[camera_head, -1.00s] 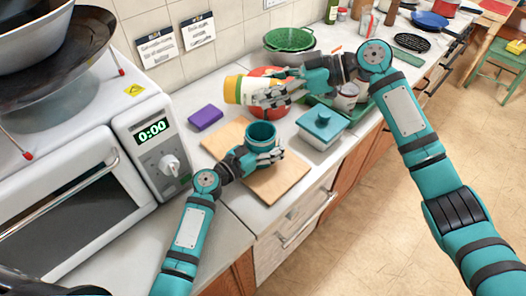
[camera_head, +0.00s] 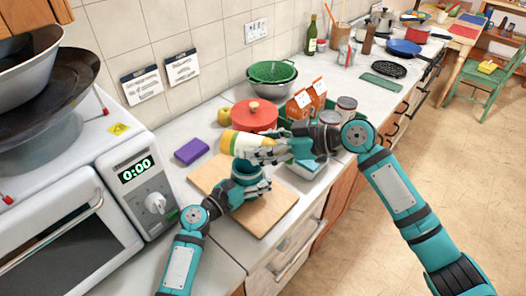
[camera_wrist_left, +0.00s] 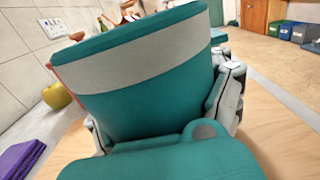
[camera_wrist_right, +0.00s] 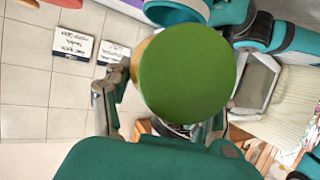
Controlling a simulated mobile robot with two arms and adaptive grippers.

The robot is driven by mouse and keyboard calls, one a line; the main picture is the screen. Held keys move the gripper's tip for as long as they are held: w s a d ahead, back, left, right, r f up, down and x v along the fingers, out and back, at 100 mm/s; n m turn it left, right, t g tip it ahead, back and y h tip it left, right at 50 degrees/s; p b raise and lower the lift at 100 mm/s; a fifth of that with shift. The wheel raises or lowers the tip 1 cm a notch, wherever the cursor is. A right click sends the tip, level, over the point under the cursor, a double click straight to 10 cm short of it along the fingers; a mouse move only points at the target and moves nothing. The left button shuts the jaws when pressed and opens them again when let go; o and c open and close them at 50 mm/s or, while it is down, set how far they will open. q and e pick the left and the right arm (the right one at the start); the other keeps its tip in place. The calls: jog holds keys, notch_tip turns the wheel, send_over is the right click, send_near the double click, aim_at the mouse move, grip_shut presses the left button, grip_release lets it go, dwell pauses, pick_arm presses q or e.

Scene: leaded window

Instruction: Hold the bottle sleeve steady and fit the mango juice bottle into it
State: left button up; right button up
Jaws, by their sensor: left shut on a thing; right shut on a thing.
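The teal bottle sleeve (camera_head: 246,170) stands upright, mouth up, over the wooden board. My left gripper (camera_head: 250,188) is shut around it; the left wrist view shows the sleeve (camera_wrist_left: 150,105) with its pale band between the fingers. My right gripper (camera_head: 268,152) is shut on the yellow and white mango juice bottle (camera_head: 241,144). The bottle lies nearly level just above the sleeve's mouth and outside it. The right wrist view shows the bottle's round green end (camera_wrist_right: 187,75), with part of the sleeve's rim (camera_wrist_right: 180,14) at the top.
The wooden board (camera_head: 265,212) lies under the sleeve. A purple sponge (camera_head: 191,151), a yellow apple (camera_head: 223,116) and a red lidded pot (camera_head: 255,115) are behind. Cartons (camera_head: 305,101) and a partly hidden lidded teal container stand right. The oven (camera_head: 80,200) is at left.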

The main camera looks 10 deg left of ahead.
jog(key=shift+f, duration=0.9)
jog(key=shift+f, duration=0.4)
jog(key=o, duration=1.5)
jog(key=shift+f, duration=0.15)
jog(key=shift+r, duration=0.5)
jog(key=v, duration=1.2)
